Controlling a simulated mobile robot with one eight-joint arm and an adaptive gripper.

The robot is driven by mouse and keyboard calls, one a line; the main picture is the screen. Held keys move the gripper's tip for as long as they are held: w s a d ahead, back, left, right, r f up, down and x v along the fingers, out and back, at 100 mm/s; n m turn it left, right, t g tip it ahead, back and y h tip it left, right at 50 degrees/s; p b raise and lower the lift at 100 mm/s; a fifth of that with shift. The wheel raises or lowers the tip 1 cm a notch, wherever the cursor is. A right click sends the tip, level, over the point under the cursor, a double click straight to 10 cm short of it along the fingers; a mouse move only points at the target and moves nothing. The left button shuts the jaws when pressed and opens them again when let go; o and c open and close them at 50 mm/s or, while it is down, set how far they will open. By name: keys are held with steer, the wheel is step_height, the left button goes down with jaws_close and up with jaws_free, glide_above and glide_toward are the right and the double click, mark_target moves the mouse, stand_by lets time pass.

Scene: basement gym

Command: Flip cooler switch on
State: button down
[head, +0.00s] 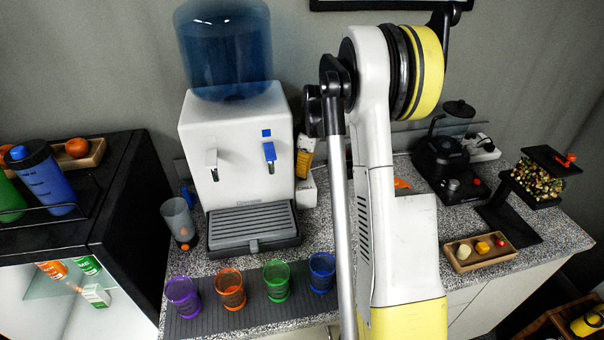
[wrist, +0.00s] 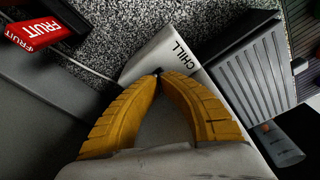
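The cooler (head: 235,145) is a white dispenser with a blue water bottle on top, standing on the counter in the head view. In the wrist view, part of its white body (wrist: 148,48) shows with the word CHILL in black. My gripper (wrist: 160,75) has two yellow fingers with their tips together, and nothing shows between them. The tips overlap the lower edge of the white panel by the lettering; I cannot tell whether they touch it. The switch itself cannot be made out clearly. My gripper is hidden in the head view.
A grey drip tray (head: 253,222) is at the cooler's front. Several coloured cups, including a green one (head: 277,280), stand on a dark mat. A red FRUIT carton (wrist: 38,33) is at upper left in the wrist view.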

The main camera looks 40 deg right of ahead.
steer(key=shift+r+p, duration=1.65)
steer(key=shift+r, duration=1.4)
steer(key=shift+f, duration=0.1)
